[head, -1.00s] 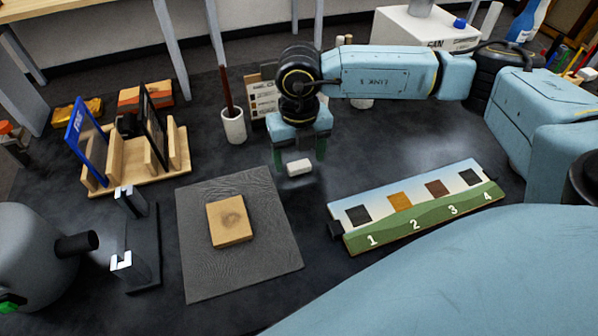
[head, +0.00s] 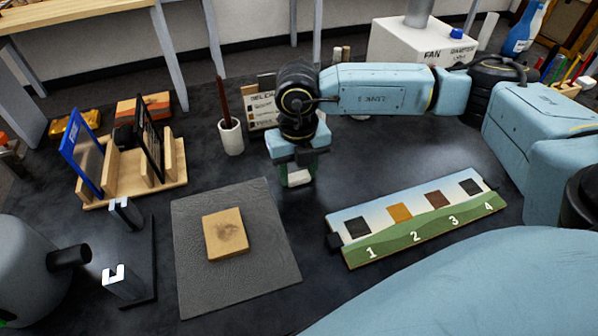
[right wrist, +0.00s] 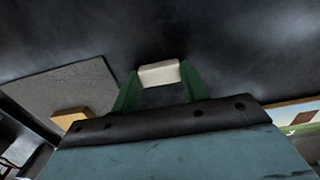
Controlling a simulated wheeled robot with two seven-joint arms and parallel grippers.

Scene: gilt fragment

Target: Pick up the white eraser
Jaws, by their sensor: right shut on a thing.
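The white eraser (head: 299,178) is a small white block at the middle of the dark table in the head view. It also shows in the right wrist view (right wrist: 159,73), between two green fingers. My right gripper (head: 300,174) points down around the eraser and is shut on it. In the right wrist view, the fingers (right wrist: 158,84) touch the eraser's two ends. I cannot tell whether the eraser rests on the table or is just above it.
A grey mat (head: 190,275) with a wooden block (head: 226,234) lies left of the eraser. A numbered board (head: 415,222) lies to the right. A wooden rack (head: 128,178), a white cup (head: 231,137) and a fan box (head: 420,43) stand around the table.

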